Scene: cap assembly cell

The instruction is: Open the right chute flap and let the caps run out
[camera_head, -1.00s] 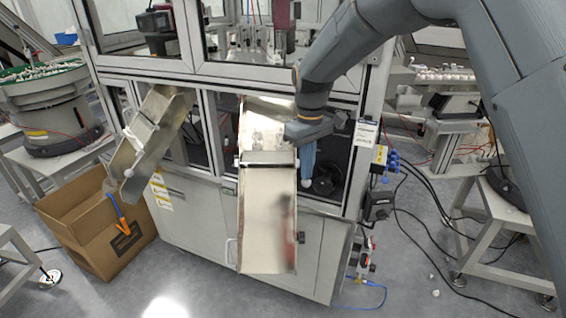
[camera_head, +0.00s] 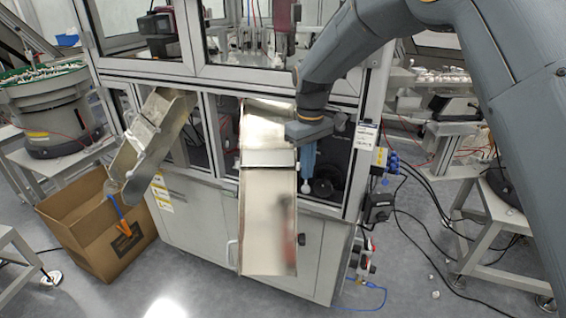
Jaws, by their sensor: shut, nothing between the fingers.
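The right chute (camera_head: 268,225) is a bright metal trough sloping down from the machine's front opening. Its flap (camera_head: 270,158) shows as a pale band across the chute, partway down. I cannot tell its exact angle. The upper chute above the band looks smooth and bright, with no caps I can make out. The lower chute also shows no clear caps, only a reddish reflection. My gripper (camera_head: 307,162) points down at the chute's right edge, beside the flap. Its blue fingers are shut and empty, close to a small white knob; I cannot tell whether they touch it.
A left chute (camera_head: 150,135) slopes toward an open cardboard box (camera_head: 72,222) on the floor. A bowl feeder (camera_head: 48,105) stands at far left. Cables and a work table (camera_head: 490,190) are at right. The floor below the right chute's end looks clear.

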